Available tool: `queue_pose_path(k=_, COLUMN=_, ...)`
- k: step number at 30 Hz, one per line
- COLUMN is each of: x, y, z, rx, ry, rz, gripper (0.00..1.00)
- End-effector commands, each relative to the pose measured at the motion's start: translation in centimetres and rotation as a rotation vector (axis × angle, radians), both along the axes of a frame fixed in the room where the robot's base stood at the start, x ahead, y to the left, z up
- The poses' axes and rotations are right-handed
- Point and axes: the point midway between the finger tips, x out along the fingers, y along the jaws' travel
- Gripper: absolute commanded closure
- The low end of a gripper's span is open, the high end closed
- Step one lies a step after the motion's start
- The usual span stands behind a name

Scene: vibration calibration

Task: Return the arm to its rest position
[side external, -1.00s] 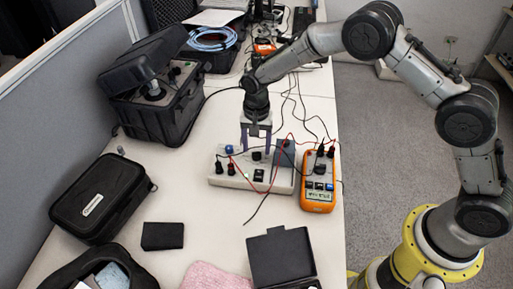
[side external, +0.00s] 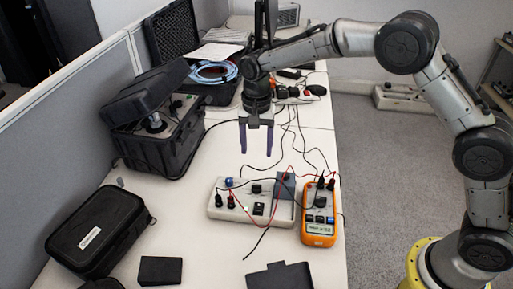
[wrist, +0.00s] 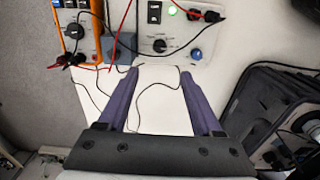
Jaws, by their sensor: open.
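My gripper (side external: 257,138) is open and empty. It points down above the table, behind the grey box with knobs and sockets (side external: 240,208) in the side view. In the wrist view my gripper (wrist: 160,75) has its two purple fingers apart, with bare table and a thin black cable between them. The grey box (wrist: 170,45) lies beyond the fingertips there, apart from them. An orange multimeter (side external: 319,228) lies beside the box, with red and black leads running between them. The multimeter also shows in the wrist view (wrist: 75,14).
An open black case with an instrument (side external: 165,135) stands at the left, and a closed black case (side external: 97,230) nearer. A small black block (side external: 160,270) lies at the front. A case with blue cable (side external: 210,73) is at the back. Cables cross the table under my arm.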

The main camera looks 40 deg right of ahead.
Motion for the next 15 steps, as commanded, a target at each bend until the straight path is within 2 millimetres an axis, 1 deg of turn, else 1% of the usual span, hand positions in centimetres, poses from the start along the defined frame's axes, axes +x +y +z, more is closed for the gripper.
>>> queue_pose_path(k=3, x=0.1, y=-0.2, z=0.1, rx=0.001, ry=-0.002, rz=-0.004, gripper=0.33)
queue_pose_path(k=5, x=0.3, y=-0.5, z=1.0, rx=0.005, ry=-0.019, rz=-0.012, gripper=0.33)
queue_pose_path(k=8, x=0.7, y=-1.4, z=4.5, rx=0.021, ry=-0.084, rz=-0.030, gripper=0.33)
queue_pose_path(k=9, x=0.5, y=-2.0, z=6.4, rx=0.029, ry=-0.113, rz=-0.040, gripper=0.33)
queue_pose_path(k=10, x=0.1, y=-2.5, z=7.8, rx=0.033, ry=-0.134, rz=-0.049, gripper=0.33)
queue_pose_path(k=12, x=-1.3, y=-3.9, z=11.2, rx=0.043, ry=-0.183, rz=-0.068, gripper=0.33)
queue_pose_path(k=14, x=-2.9, y=-5.1, z=13.7, rx=0.048, ry=-0.223, rz=-0.072, gripper=0.33)
queue_pose_path(k=15, x=-4.2, y=-5.9, z=15.2, rx=0.051, ry=-0.248, rz=-0.069, gripper=0.33)
